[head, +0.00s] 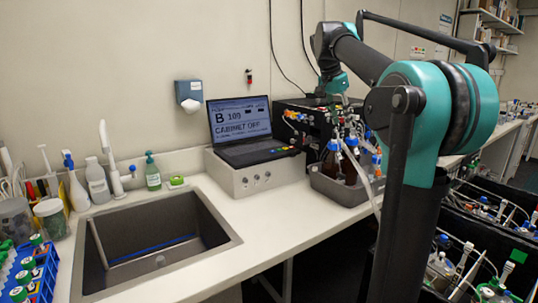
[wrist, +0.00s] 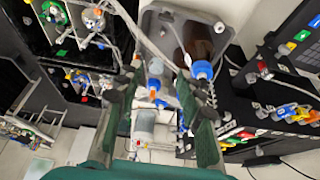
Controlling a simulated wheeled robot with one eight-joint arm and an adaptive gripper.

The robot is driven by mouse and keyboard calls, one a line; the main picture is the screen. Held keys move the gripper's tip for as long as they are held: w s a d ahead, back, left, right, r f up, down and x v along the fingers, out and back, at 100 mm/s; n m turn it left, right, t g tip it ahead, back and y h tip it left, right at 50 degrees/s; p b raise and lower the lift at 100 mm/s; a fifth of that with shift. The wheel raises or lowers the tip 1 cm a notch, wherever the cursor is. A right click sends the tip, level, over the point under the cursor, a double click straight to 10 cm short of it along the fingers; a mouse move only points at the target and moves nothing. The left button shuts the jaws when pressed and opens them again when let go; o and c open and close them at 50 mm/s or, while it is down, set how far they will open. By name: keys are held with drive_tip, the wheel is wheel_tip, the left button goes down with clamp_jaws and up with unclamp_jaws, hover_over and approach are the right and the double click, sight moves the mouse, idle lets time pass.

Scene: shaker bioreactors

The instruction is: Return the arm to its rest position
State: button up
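My arm, with teal and dark joints, rises at the right of the head view and bends left and down over the bench. My gripper (wrist: 157,95) shows in the wrist view with its two dark and teal fingers spread apart. Blue- and orange-capped bottle tops show beyond the gap between the fingers, and I see none clamped. In the head view the gripper end is small and hard to make out against the dark equipment. A grey tray (head: 338,191) with capped bottles stands below the arm.
A laptop (head: 240,125) sits on a pale box beside the dark bioreactor unit (head: 288,118). Tubes and an amber bottle (wrist: 198,42) lie close to the fingers. A sink (head: 150,245) is at the left. Dark crates of bottles (head: 470,250) stand at the right.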

drive_tip(key=s+a+f+n+y, duration=0.1)
drive_tip(key=s+f+n, duration=0.2)
drive_tip(key=s+f, duration=0.6)
drive_tip(key=s+a+f+n+t+y, duration=0.1)
drive_tip(key=s+f+n, duration=0.3)
drive_tip(key=s+f, duration=0.6)
drive_tip(key=s+a+f+n+y, duration=0.1)
drive_tip(key=s+a+f+n, duration=0.2)
drive_tip(key=s+f, duration=0.7)
wheel_tip(320, 180, down, 14)
drive_tip(key=shift+s+f+n+t+y, duration=0.1)
drive_tip(key=shift+s+n+t+y, duration=0.25)
drive_tip(key=shift+n, duration=0.35)
drive_tip(key=shift+w, duration=0.15)
drive_tip(key=shift+c, duration=0.5)
